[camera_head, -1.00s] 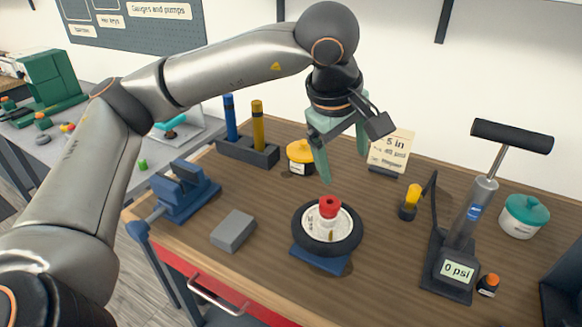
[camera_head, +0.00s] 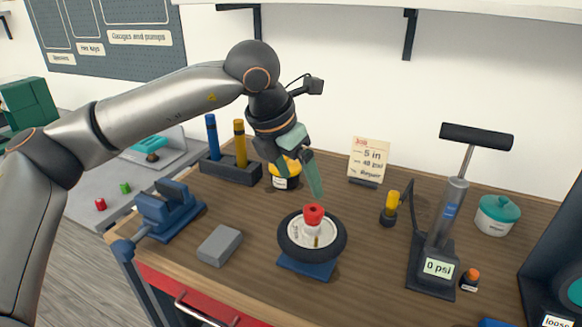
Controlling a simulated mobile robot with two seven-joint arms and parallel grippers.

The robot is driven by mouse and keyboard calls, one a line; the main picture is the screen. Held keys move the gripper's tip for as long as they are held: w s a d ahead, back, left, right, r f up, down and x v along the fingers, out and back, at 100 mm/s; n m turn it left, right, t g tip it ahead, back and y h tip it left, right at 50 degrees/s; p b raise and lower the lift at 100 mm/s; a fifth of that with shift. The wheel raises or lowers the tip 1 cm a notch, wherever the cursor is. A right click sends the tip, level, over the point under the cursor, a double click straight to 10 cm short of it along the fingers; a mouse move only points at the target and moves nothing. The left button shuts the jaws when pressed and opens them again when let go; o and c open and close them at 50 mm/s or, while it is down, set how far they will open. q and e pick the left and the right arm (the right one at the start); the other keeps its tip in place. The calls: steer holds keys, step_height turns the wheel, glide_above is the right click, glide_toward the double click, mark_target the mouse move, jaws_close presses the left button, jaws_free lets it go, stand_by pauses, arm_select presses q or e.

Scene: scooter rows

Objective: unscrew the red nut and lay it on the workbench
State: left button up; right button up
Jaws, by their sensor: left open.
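The red nut (camera_head: 313,215) sits on top of the hub of a small black-tyred wheel (camera_head: 334,247). The wheel lies flat on a blue stand (camera_head: 308,268) on the wooden workbench (camera_head: 365,275). My left gripper (camera_head: 304,188) is open and empty, with its green fingers pointing down just above and behind the nut. A gap between the fingertips and the nut seems to show. My right gripper is not in view.
A grey block (camera_head: 220,245) and a blue vise (camera_head: 165,210) stand left of the wheel. A pump (camera_head: 440,225) reading 0 psi stands to the right. A yellow-lidded jar (camera_head: 286,177) is behind the gripper. Bare bench lies between wheel and pump.

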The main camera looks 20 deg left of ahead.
mark_target(311, 208)
arm_select(q)
steer(key=p+x, duration=0.1)
steer(key=x, duration=0.9)
steer(key=shift+c, duration=0.4)
